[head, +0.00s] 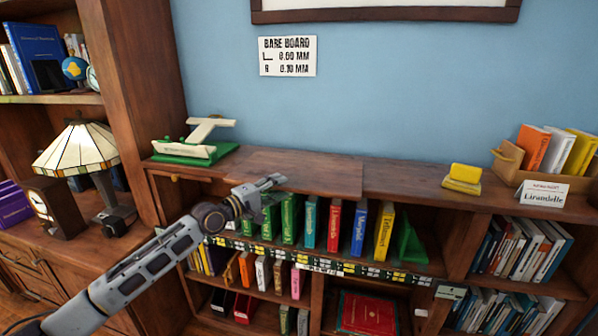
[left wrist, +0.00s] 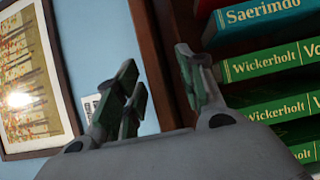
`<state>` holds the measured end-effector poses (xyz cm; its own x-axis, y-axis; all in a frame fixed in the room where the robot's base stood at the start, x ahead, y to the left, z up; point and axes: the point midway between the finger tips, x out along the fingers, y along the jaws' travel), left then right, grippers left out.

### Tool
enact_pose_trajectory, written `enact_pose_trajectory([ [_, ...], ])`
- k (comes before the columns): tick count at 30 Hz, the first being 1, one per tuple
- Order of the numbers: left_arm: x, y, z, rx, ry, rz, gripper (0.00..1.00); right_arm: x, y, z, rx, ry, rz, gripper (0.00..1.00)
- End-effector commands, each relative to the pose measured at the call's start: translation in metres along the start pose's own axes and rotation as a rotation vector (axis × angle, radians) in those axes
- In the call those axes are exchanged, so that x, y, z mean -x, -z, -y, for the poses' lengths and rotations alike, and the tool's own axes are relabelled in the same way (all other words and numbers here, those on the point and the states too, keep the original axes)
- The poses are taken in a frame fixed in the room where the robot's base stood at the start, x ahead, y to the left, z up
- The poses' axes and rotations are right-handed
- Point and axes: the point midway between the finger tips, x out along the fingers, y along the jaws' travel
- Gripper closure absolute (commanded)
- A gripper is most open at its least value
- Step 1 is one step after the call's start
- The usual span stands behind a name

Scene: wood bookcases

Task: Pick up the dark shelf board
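The dark shelf board (head: 308,172) appears to lie flat on top of the low bookcase, its front edge toward me. My left gripper (head: 270,188) is at the front of the bookcase top, by the board's left part. In the left wrist view, my left gripper (left wrist: 160,92) is open, its fingers apart on either side of a dark wood edge (left wrist: 152,50). Whether that edge is the board or the bookcase top, and whether a finger touches it, I cannot tell. My right gripper is not in view.
Colored books (head: 333,225) fill the shelf just below the top. A green-and-cream stand (head: 195,150) is left of the board. A yellow block (head: 463,178) and a wooden book box (head: 508,165) are to the right. A lamp (head: 78,152) stands at left.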

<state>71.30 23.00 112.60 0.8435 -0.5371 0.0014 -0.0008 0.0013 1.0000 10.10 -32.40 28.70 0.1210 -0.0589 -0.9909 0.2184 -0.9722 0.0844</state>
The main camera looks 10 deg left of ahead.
Motion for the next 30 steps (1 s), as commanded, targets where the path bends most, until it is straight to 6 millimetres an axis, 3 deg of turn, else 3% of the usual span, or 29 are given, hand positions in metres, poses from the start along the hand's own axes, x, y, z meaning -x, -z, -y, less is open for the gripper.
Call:
enact_pose_trajectory([
  [12,-0.03,-0.001,-0.003,0.001,0.001,0.0,0.61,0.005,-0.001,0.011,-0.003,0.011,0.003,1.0],
  [29,-0.033,-0.001,-0.002,0.0,0.002,0.0,0.61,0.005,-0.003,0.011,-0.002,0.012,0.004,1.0],
  [30,-0.033,-0.001,-0.002,0.0,0.002,0.0,0.65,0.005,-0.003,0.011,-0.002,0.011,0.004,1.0],
])
